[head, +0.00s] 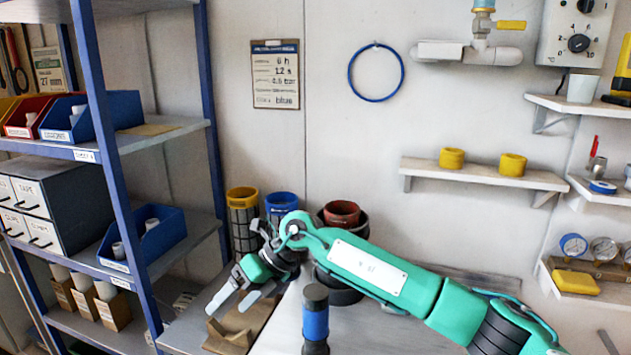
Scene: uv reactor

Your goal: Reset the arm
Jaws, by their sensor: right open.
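My right arm, green with a white plate, reaches in from the lower right across the grey bench (390,335). Its gripper (236,299) points down and to the left at the bench's left end. The two grey fingers are apart with nothing between them. The gripper is above and in front of a tan wooden block (232,338), part of which it hides; I cannot tell whether they touch. My left gripper is not in view.
A dark cylinder with a blue band (316,320) stands upright close to the right forearm. Behind the arm are a yellow-topped canister (242,198), a blue-topped one (281,203) and a red-topped one (341,213). A blue-framed shelf rack (115,160) stands left.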

